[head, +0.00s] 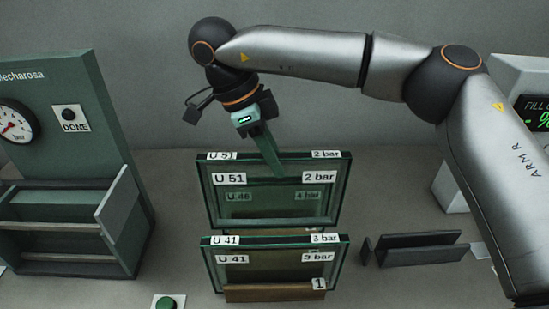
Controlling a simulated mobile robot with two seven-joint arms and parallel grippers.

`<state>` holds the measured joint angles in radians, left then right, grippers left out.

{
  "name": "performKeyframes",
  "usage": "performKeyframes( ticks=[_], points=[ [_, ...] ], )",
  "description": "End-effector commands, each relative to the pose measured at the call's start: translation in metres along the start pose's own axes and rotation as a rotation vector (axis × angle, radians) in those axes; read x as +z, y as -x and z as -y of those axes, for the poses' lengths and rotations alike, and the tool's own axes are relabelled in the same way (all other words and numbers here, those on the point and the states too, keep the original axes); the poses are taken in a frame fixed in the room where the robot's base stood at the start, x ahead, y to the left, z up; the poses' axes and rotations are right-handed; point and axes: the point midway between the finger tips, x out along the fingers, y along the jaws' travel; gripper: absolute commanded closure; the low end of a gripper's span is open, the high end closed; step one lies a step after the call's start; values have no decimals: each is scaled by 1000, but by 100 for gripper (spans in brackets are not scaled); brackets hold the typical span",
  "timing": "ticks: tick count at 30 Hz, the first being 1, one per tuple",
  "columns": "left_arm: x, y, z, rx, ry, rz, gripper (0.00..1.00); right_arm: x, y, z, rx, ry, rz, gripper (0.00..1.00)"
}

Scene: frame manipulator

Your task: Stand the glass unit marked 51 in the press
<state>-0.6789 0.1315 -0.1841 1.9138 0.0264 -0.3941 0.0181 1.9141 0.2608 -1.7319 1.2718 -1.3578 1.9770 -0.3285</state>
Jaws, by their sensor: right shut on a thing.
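The glass unit marked U 51 (256,204), labelled 2 bar, is a clear pane with a dark green edge and stands upright at the middle. My right gripper (270,165) is shut on its top edge from above. Its lower edge shows just above the front pane; I cannot tell whether it is clear of the rack. The press (75,130) is the green machine at the left, with a gauge (15,122), a DONE lamp (69,115) and a slot with an angled side plate (117,204). No glass shows in the press. My left gripper is not in view.
A U 41 unit (225,275), labelled 3 bar, stands in a brown rack (275,293) marked 1. A U 46 label shows through the U 51 glass. A dark empty holder (415,250) is at the right. A green button (166,302) is at the front.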

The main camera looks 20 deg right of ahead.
Motion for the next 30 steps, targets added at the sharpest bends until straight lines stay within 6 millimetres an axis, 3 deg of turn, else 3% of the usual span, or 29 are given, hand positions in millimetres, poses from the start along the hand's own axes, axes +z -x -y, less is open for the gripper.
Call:
performKeyframes(
  ticks=[1, 8, 21, 30],
  points=[
    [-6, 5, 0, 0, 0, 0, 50, -4, 10, 0, -2, -1, 1, 100],
    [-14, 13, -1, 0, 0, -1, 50, -13, 32, 0, -3, -2, 1, 100],
    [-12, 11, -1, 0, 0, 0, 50, -30, 73, 0, -5, -3, -2, 100],
    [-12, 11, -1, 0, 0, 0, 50, -36, 86, 0, -2, -2, 0, 100]
  ],
)
